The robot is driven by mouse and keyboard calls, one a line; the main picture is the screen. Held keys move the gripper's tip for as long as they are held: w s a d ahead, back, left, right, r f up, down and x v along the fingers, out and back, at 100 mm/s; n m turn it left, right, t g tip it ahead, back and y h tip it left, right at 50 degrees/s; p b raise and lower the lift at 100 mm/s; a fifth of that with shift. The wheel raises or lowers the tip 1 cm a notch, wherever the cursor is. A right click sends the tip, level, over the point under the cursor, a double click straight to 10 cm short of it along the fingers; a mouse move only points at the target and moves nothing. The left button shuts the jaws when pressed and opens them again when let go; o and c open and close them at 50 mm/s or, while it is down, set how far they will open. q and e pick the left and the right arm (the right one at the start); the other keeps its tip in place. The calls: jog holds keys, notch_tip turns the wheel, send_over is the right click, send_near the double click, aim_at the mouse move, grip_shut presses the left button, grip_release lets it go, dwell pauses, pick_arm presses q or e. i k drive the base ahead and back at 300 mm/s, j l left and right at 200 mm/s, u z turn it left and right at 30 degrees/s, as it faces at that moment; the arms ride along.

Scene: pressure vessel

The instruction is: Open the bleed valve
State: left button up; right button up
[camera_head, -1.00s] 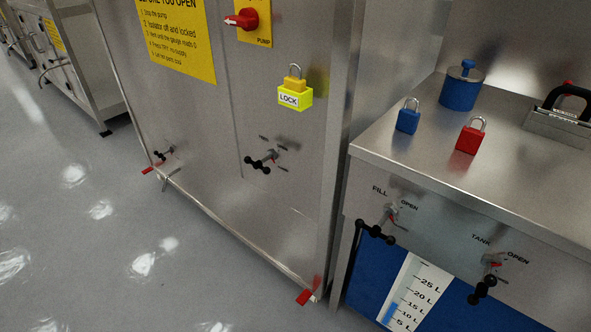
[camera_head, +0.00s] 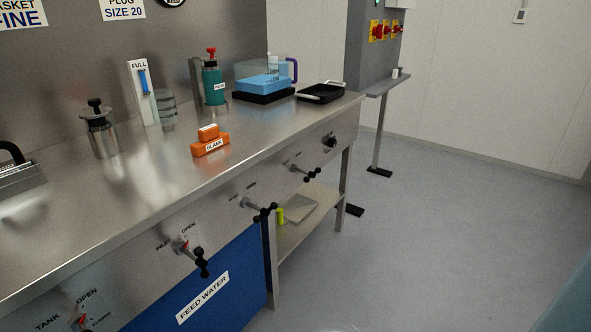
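Several small valves with dark handles run along the steel bench front. The one labelled TANK (camera_head: 82,319) is cut by the bottom edge at left. The one that seems to read INLET (camera_head: 192,252) has a red pointer and an OPEN mark. Another valve (camera_head: 258,208) and a further valve (camera_head: 305,171) sit to its right, with labels too small to read. A dark round knob (camera_head: 329,141) is near the right corner. I cannot tell which is the bleed valve. Neither of my grippers is in view.
The bench top (camera_head: 235,175) holds an orange block labelled BLANK (camera_head: 210,145), a teal bottle (camera_head: 214,84), a metal pot (camera_head: 99,133) and a black tray (camera_head: 321,93). The floor (camera_head: 450,220) at right is clear.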

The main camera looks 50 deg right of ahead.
aim_at(263, 212)
jog(key=k+j+z, duration=0.15)
jog(key=z, duration=1.2)
